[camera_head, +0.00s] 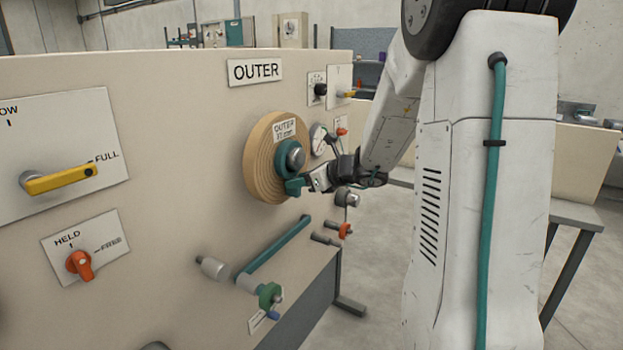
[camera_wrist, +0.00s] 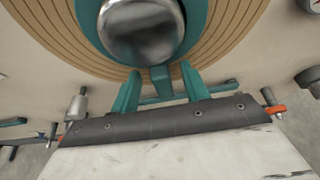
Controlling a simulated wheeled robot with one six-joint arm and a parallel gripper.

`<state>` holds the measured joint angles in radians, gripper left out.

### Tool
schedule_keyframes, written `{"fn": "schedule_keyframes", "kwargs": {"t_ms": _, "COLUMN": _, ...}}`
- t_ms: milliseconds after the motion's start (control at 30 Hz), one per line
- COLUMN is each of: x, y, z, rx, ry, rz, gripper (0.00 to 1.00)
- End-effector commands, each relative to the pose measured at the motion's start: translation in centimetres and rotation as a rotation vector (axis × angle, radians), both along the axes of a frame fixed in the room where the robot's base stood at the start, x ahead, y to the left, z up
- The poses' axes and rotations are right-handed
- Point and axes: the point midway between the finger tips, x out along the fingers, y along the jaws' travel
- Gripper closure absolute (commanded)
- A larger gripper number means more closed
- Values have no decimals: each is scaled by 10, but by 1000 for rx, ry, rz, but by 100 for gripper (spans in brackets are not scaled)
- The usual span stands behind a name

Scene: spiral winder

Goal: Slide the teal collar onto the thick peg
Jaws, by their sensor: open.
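The teal collar (camera_head: 283,160) sits around the thick metal peg (camera_head: 295,157) at the middle of the wooden spiral disc (camera_head: 256,172). In the wrist view the rounded peg end (camera_wrist: 141,30) stands out through the collar's ring (camera_wrist: 195,22). The collar's tab (camera_wrist: 160,78) points down between the fingers of my gripper (camera_wrist: 161,90). The fingers are open, one on each side of the tab, with a small gap at least on the right. In the head view my gripper (camera_head: 305,184) is just below right of the collar. How far the collar sits along the peg is hard to tell.
Below the disc are a grey peg (camera_head: 212,267) and a slanted teal bar (camera_head: 275,248) with a green knob (camera_head: 269,295). An orange-tipped rod (camera_head: 345,230) and a gauge (camera_head: 318,138) are close by my gripper. A yellow lever (camera_head: 60,180) and orange knob (camera_head: 80,264) are at left.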

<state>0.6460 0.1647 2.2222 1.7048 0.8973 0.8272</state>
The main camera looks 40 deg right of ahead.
Motion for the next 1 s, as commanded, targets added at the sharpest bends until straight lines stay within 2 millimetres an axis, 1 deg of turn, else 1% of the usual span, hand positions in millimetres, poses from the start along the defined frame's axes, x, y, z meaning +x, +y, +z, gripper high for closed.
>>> {"fn": "schedule_keyframes", "kwargs": {"t_ms": 133, "x": 8, "y": 3, "z": -3, "rx": -1, "ry": 0, "rz": 0, "gripper": 55}}
{"fn": "schedule_keyframes", "kwargs": {"t_ms": 400, "x": 9, "y": 3, "z": -4, "rx": -2, "ry": -1, "rz": 1, "gripper": 55}}
{"fn": "schedule_keyframes", "kwargs": {"t_ms": 433, "x": 9, "y": 3, "z": -4, "rx": -2, "ry": -1, "rz": 1, "gripper": 60}}
{"fn": "schedule_keyframes", "kwargs": {"t_ms": 467, "x": 9, "y": 3, "z": -4, "rx": -2, "ry": -1, "rz": 1, "gripper": 68}}
{"fn": "schedule_keyframes", "kwargs": {"t_ms": 500, "x": 9, "y": 3, "z": -4, "rx": -2, "ry": -1, "rz": 1, "gripper": 80}}
{"fn": "schedule_keyframes", "kwargs": {"t_ms": 567, "x": 9, "y": 3, "z": -4, "rx": -2, "ry": -1, "rz": 1, "gripper": 96}}
{"fn": "schedule_keyframes", "kwargs": {"t_ms": 600, "x": 9, "y": 3, "z": -4, "rx": -2, "ry": -1, "rz": 1, "gripper": 100}}
{"fn": "schedule_keyframes", "kwargs": {"t_ms": 667, "x": 9, "y": 3, "z": -4, "rx": -2, "ry": -1, "rz": 1, "gripper": 100}}
{"fn": "schedule_keyframes", "kwargs": {"t_ms": 700, "x": 9, "y": 3, "z": -4, "rx": -2, "ry": -1, "rz": 1, "gripper": 89}}
{"fn": "schedule_keyframes", "kwargs": {"t_ms": 733, "x": 9, "y": 3, "z": -4, "rx": -1, "ry": -2, "rz": 1, "gripper": 97}}
{"fn": "schedule_keyframes", "kwargs": {"t_ms": 767, "x": 9, "y": 3, "z": -4, "rx": -1, "ry": -2, "rz": 1, "gripper": 100}}
{"fn": "schedule_keyframes", "kwargs": {"t_ms": 1000, "x": 9, "y": 3, "z": -3, "rx": -1, "ry": -2, "rz": 1, "gripper": 100}}
